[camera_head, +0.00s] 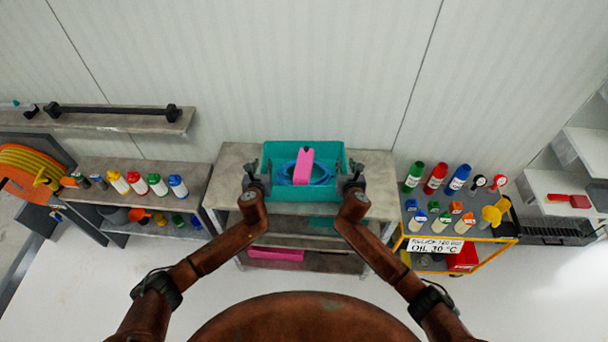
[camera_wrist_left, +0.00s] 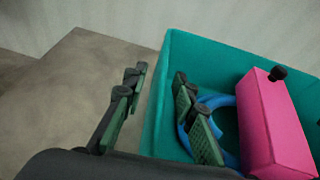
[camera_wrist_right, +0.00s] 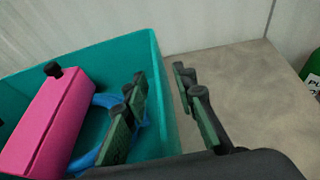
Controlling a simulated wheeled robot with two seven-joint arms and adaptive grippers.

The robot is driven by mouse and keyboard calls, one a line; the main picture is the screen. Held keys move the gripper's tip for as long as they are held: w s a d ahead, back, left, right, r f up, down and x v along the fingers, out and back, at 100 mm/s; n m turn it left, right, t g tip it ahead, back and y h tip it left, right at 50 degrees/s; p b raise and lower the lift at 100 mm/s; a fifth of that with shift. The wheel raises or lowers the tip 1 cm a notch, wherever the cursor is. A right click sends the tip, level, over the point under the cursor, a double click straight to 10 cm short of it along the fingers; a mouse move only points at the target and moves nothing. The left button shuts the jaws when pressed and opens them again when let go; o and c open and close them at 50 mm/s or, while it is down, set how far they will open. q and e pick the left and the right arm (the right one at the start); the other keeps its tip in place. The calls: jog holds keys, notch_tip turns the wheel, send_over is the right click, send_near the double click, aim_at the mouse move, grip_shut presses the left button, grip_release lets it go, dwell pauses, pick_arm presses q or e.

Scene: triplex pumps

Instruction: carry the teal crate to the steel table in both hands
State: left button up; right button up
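The teal crate (camera_head: 327,150) stands on a grey-topped bench (camera_head: 232,160) against the wall, straight in front of me. It holds a pink box-shaped container (camera_head: 303,166) with a black cap and a coiled blue hose (camera_head: 325,174). My left gripper (camera_head: 258,172) is open at the crate's left wall; in the left wrist view one finger is outside the wall (camera_wrist_left: 158,95) and one inside. My right gripper (camera_head: 351,172) is open at the right wall, its fingers likewise on both sides of it in the right wrist view (camera_wrist_right: 163,105). Gaps show between fingers and walls.
A yellow-framed cart (camera_head: 440,245) with bottles and gauges stands close to the right. A lower shelf (camera_head: 120,170) with several bottles stands to the left, beside an orange hose reel (camera_head: 28,165). A pink item (camera_head: 275,254) lies on the bench's lower shelf. The floor around is clear.

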pick_arm(q)
jog(key=shift+c, duration=0.5)
pick_arm(e)
jog(key=shift+c, duration=0.5)
pick_arm(q)
grip_shut()
pick_arm(e)
grip_shut()
pick_arm(q)
jog(key=shift+w+r, duration=0.15)
jog(key=shift+r, duration=0.05)
pick_arm(e)
jog(key=shift+w+r, duration=0.1)
jog(key=shift+r, duration=0.05)
